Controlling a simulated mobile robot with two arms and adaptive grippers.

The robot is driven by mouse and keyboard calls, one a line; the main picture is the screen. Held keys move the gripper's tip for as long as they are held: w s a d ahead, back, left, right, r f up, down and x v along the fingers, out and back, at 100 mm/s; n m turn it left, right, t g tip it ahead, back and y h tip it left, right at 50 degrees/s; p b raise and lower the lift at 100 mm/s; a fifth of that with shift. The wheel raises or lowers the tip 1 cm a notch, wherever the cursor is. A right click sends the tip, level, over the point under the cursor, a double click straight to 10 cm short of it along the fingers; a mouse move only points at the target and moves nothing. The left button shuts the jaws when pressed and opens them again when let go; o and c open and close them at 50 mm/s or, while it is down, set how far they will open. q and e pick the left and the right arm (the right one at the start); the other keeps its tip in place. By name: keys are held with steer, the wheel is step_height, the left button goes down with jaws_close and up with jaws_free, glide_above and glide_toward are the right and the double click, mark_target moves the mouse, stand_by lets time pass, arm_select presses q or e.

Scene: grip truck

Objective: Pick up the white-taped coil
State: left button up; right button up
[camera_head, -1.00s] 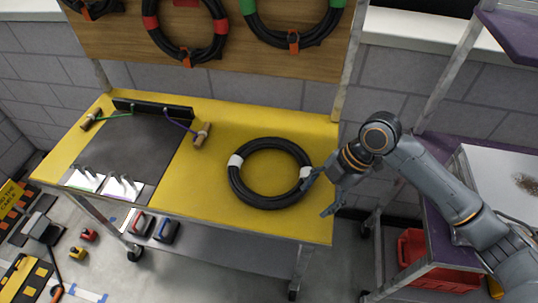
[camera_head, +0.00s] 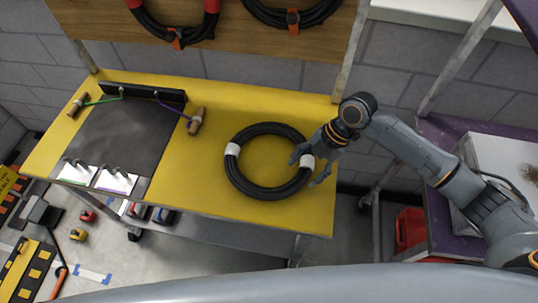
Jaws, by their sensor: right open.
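The white-taped coil (camera_head: 234,176) is a black cable ring with a white tape band on its left and another on its right. It lies flat on the yellow tabletop (camera_head: 210,205). My right gripper (camera_head: 308,174) is open at the coil's right side, its fingers close to the right tape band. One finger overlaps the coil's edge in the picture; I cannot tell whether it touches. My left gripper is not in view.
A grey mat (camera_head: 120,133) with wooden-handled cords lies left of the coil. A red-taped coil (camera_head: 172,25) and another coil (camera_head: 292,14) hang on the wooden board behind. A purple shelf cart (camera_head: 440,228) with a red bin (camera_head: 408,228) stands at right.

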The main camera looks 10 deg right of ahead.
mark_target(298, 177)
steer(key=shift+p+x, duration=0.8)
steer(key=shift+x, duration=1.55)
steer(key=shift+d, duration=0.15)
steer(key=shift+s, duration=0.1)
steer(key=c, duration=0.7)
jaws_close()
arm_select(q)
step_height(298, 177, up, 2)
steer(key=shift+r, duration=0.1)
arm_select(e)
steer(key=shift+r, duration=0.15)
